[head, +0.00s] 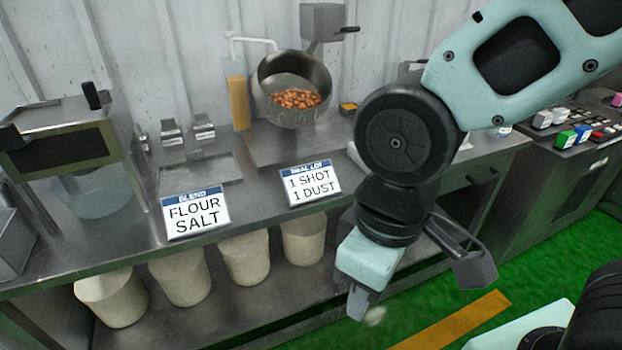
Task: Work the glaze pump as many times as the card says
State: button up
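The glaze pump is a clear bottle of amber liquid (237,100) with a white pump head and spout (252,42). It stands at the back of the counter, just left of a tilted metal drum (283,68) holding brown nuts. The spout points right, toward the drum. A card (311,184) at the counter's front edge reads "1 SHOT 1 DUST"; its small blue header is hard to read. My gripper (357,304) hangs down in front of the counter, right of the card and well away from the pump. Its fingers are seen too edge-on to tell their opening.
Another card (195,211) reads "BLEND FLOUR SALT". A small amber container (348,107) stands right of the drum. A mixer-like machine (75,140) is at left. Pale bins (180,276) fill the lower shelf. A button panel (575,128) is at right.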

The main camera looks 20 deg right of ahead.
grip_shut()
dwell(1.8)
